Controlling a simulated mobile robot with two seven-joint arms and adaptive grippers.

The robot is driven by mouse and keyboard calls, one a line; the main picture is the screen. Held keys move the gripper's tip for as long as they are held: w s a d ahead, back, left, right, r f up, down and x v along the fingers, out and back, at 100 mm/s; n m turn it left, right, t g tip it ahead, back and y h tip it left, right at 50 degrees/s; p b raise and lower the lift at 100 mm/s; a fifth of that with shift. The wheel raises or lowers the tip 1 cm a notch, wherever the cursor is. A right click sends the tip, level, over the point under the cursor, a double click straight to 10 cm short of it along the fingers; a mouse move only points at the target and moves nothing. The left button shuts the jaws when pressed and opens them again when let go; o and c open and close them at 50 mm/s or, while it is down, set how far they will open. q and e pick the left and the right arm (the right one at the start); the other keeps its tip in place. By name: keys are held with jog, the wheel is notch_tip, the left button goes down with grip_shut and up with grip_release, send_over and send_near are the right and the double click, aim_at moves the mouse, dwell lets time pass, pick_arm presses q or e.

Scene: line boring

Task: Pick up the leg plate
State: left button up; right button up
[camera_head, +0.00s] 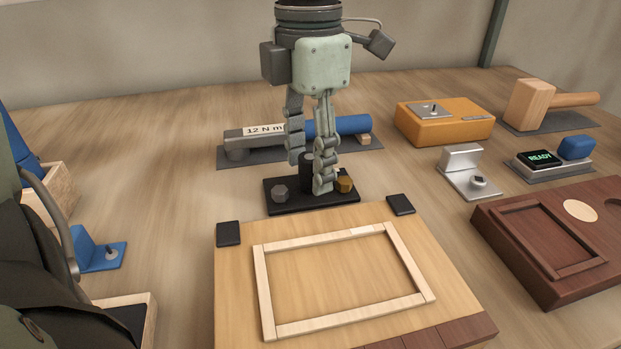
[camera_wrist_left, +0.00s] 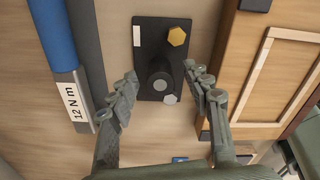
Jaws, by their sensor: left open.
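A black plate (camera_head: 336,197) lies flat on the table in the middle of the head view, carrying an upright dark post (camera_head: 306,172), a grey hex head and a brass hex head; I take it as the leg plate. It also shows in the left wrist view (camera_wrist_left: 153,33), with the post (camera_wrist_left: 160,80) seen nearly end-on. My left gripper (camera_head: 310,176) points down over it, open and empty. In the left wrist view the fingertips (camera_wrist_left: 161,74) are on either side of the post, with visible gaps. In the head view the fingers partly hide the plate. My right gripper is not in view.
A torque wrench labelled 12 N m (camera_head: 264,131) lies close behind the plate. A wooden board with a pale frame (camera_head: 350,232) is just in front. An orange box (camera_head: 445,128), metal bracket (camera_head: 462,160), mallet (camera_head: 531,103), READY device (camera_head: 541,158) and dark wooden tray (camera_head: 548,280) stand right.

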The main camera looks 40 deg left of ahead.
pick_arm(q)
jog(key=shift+f, duration=0.6)
grip_shut()
